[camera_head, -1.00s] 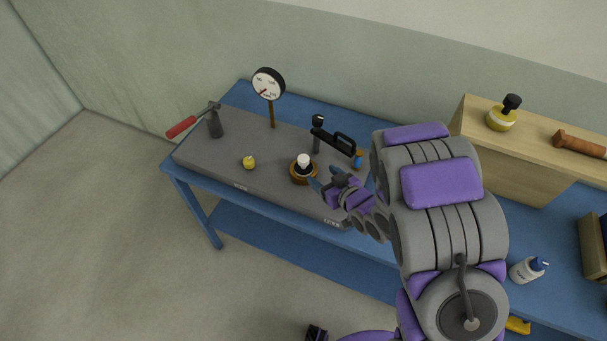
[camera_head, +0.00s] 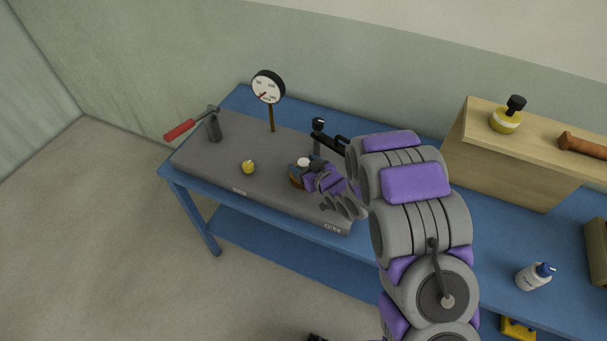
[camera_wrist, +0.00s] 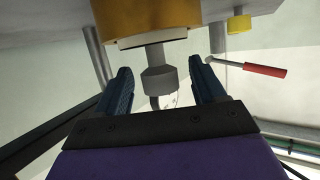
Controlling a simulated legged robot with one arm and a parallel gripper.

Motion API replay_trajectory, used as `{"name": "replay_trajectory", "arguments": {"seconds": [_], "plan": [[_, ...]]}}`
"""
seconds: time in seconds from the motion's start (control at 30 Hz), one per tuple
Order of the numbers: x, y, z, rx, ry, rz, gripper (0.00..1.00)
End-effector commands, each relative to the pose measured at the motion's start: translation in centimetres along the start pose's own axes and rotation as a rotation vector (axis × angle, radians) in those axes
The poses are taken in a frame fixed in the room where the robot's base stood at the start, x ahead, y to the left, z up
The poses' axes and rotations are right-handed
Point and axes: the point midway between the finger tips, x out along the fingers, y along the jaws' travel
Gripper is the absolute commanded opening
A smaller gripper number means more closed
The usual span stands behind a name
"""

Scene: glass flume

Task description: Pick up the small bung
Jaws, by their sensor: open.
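The piece at my gripper, which I take for the small bung, has a pale knob (camera_head: 303,161) on top and a brown round base on the grey slab (camera_head: 215,168). In the wrist view, its grey knob and stem (camera_wrist: 160,79) show below the orange-brown base (camera_wrist: 148,18), which has a white layer. My gripper (camera_wrist: 160,70) is open, with one blue finger on each side of the knob and a gap visible on both sides. In the head view, my gripper (camera_head: 305,172) hides much of the base.
A small yellow piece (camera_head: 248,167), a dial gauge on a post (camera_head: 268,87) and a red-handled tool (camera_head: 180,130) stand or lie to the left. A black-handled item (camera_head: 328,140) is close behind my gripper. A wooden box (camera_head: 520,165) and white bottle (camera_head: 534,277) are right.

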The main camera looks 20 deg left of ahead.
Motion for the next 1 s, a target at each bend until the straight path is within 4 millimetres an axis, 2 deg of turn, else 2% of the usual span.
{"name": "replay_trajectory", "arguments": {"seconds": [0.1, 0.3, 0.9, 1.0], "plan": [[0.82, 0.03, -0.11, 0.0, 0.004, 0.001, 0.69], [0.76, 0.07, -0.19, -0.001, 0.004, 0.001, 0.68], [0.77, 0.05, -0.16, -0.001, 0.003, 0.001, 0.11], [0.78, 0.05, -0.18, -0.001, 0.003, 0.001, 0.11]]}}
